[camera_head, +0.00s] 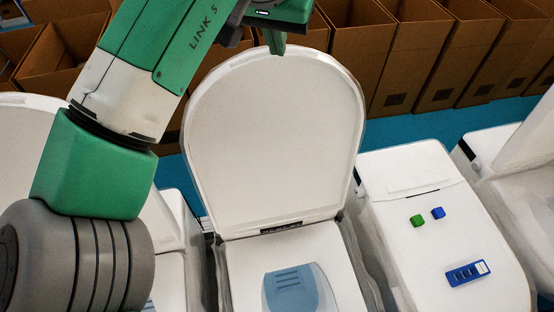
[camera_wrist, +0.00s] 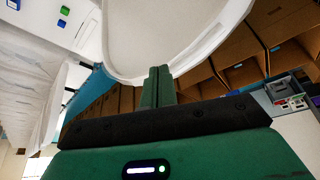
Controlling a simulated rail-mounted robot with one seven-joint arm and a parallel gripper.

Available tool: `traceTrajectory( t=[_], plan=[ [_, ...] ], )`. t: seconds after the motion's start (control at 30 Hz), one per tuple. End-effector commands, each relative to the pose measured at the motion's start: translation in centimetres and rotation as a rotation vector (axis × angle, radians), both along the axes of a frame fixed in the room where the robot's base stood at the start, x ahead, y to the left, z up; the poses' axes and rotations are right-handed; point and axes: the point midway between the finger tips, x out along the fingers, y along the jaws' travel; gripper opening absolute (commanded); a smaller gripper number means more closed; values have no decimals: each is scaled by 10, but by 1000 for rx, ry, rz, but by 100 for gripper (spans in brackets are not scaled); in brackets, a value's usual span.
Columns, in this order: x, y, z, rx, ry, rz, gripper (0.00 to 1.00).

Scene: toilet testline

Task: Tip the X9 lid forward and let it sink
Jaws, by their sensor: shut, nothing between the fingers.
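The raised white lid (camera_head: 275,135) stands upright on the middle toilet (camera_head: 335,262), its hinge at the bottom. In the wrist view the lid (camera_wrist: 165,30) fills the top middle. My gripper (camera_head: 275,45) is at the lid's top edge, with its green fingers together and nothing between them. In the wrist view the fingers (camera_wrist: 158,85) reach up to the lid's rim; I cannot tell whether they touch it. No X9 label is readable.
A closed toilet (camera_head: 430,225) to the right carries a green cube (camera_head: 417,220), a blue cube (camera_head: 438,213) and a blue panel (camera_head: 467,273). Open cardboard boxes (camera_head: 445,55) line the back. Another raised lid (camera_head: 520,150) stands at the far right.

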Motion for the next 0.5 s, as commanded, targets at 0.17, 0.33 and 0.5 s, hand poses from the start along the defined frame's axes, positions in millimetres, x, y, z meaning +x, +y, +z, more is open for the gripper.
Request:
traceTrajectory(
  t=[0.17, 0.33, 0.5],
  plan=[
    [-7, -2, -2, -1, 0, 0, 0],
    [-14, -3, -2, -1, 0, 0, 0],
    [-20, -4, -2, -1, 0, 1, 0]
  ],
)
